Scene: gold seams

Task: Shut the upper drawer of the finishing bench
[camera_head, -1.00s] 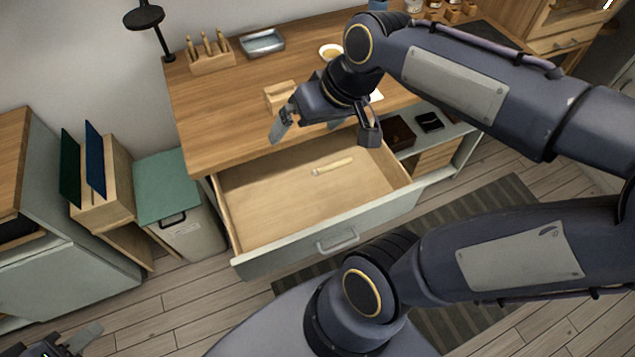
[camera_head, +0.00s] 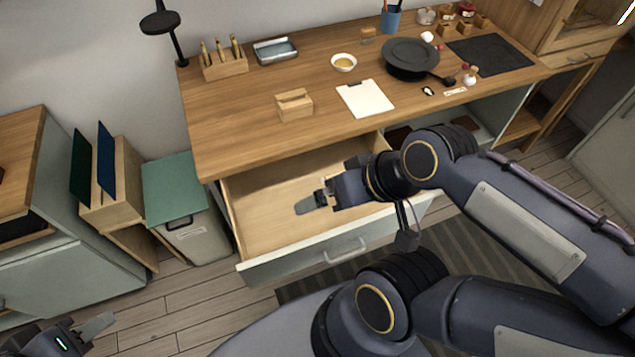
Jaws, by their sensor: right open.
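The upper drawer (camera_head: 262,268) of the finishing bench (camera_head: 230,128) stands pulled well out, with a grey front, a metal handle (camera_head: 345,251) and a pale wooden inside. The tool seen inside it earlier is hidden behind my arm.
The bench top holds a wooden block (camera_head: 294,105), a white clipboard (camera_head: 366,98), a bowl (camera_head: 344,62), a dark pan (camera_head: 410,60) and a tool rack (camera_head: 224,64). A grey bin (camera_head: 197,235) with a green lid stands left of the drawer. Floor before the drawer shows a striped mat (camera_head: 468,255).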

